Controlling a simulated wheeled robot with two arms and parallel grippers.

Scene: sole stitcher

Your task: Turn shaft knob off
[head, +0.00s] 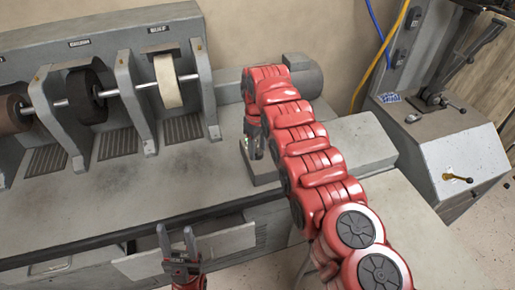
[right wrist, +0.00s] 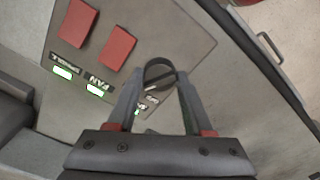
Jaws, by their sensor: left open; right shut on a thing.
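The shaft knob (right wrist: 159,73) is a dark round dial with a raised bar. It sits on a grey control panel (right wrist: 190,45) in the right wrist view. My right gripper (right wrist: 161,82) has one finger on each side of the knob and is shut on it. Its fingers partly cover a label and a small green light below the knob. In the head view my right gripper (head: 254,143) is at the bench, and the knob is hidden there by my arm. My left gripper (head: 178,238) is open and empty in front of the bench's edge.
Two red switches (right wrist: 117,47) sit on the panel beside the knob, with lit green-white indicators (right wrist: 97,89). Grinding wheels (head: 168,80) on a shaft stand at the back left of the bench (head: 150,200). A grey machine with a lever (head: 455,150) stands at right.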

